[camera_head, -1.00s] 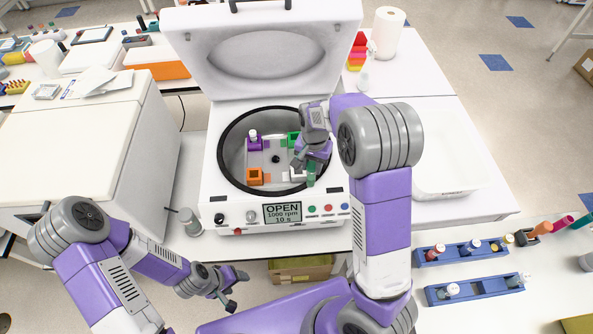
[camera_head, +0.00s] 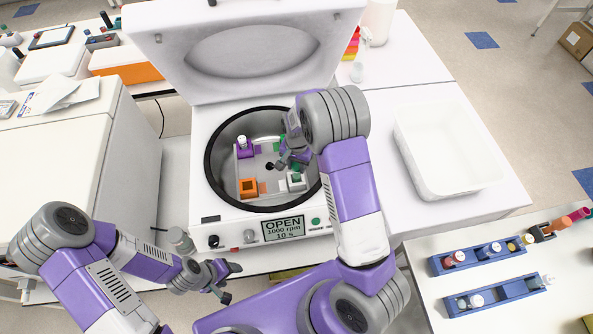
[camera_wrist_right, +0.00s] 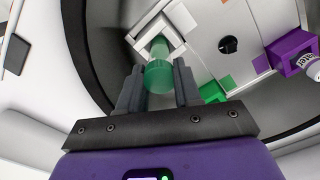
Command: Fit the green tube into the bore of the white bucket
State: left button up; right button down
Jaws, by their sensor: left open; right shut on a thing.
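The green tube (camera_wrist_right: 158,78) is between the fingers of my right gripper (camera_wrist_right: 158,92), which is shut on it. In the right wrist view the tube's far end lies within the outline of the white bucket's opening (camera_wrist_right: 142,42); how deep it sits, I cannot tell. In the head view the white bucket (camera_head: 297,186) is at the front right of the rotor, with my right gripper (camera_head: 288,161) just above it and part of the green tube showing there. My left gripper (camera_head: 222,281) is open and empty in front of the centrifuge.
The centrifuge lid (camera_head: 250,50) stands open. The rotor also carries a purple bucket (camera_head: 244,151) with a white-capped tube and an orange bucket (camera_head: 249,188). The dark bowl rim (camera_head: 209,170) surrounds them. Blue racks (camera_head: 480,257) and a white tray (camera_head: 445,150) are at the right.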

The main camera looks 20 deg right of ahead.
jog(key=shift+w+f, duration=0.1)
jog(key=shift+f, duration=1.65)
jog(key=shift+f, duration=0.1)
jog(key=c, duration=0.8)
grip_release()
notch_tip(320, 180, up, 12)
jog(key=shift+r+p, duration=0.15)
jog(key=shift+p, duration=0.15)
